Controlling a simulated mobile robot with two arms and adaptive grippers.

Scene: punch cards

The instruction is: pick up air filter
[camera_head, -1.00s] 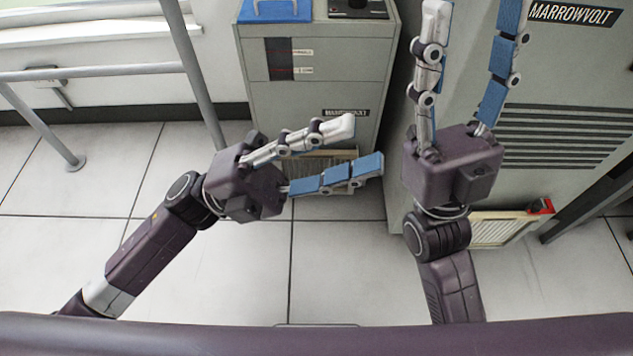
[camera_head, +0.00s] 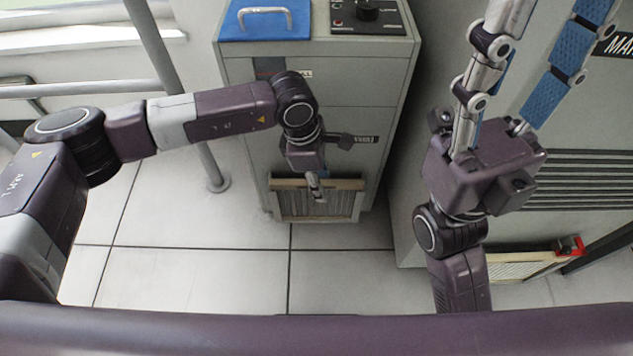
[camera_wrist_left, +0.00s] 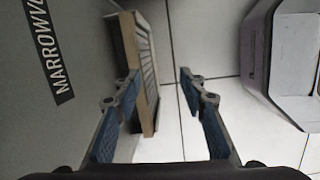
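An air filter (camera_head: 345,205), a pleated panel in a tan frame, stands on edge against the foot of the grey cabinet. It also shows in the left wrist view (camera_wrist_left: 148,62), upright, with the left finger overlapping its near end. My left gripper (camera_head: 317,187) points down at the filter's upper edge; in the wrist view its blue-padded fingers (camera_wrist_left: 160,100) are apart, with a clear gap to the right finger. Contact with the left finger cannot be told. My right gripper (camera_head: 535,45) is raised with its fingers apart and empty. A second filter-like panel (camera_head: 515,265) with a red tab leans at the right.
The cabinet (camera_head: 345,80) carries a blue panel with a handle (camera_head: 265,20) and a control box (camera_head: 368,15). A larger grey machine (camera_head: 560,150) stands at the right. Grey rails (camera_head: 165,60) are at the left. The tiled floor (camera_head: 200,265) in front is clear.

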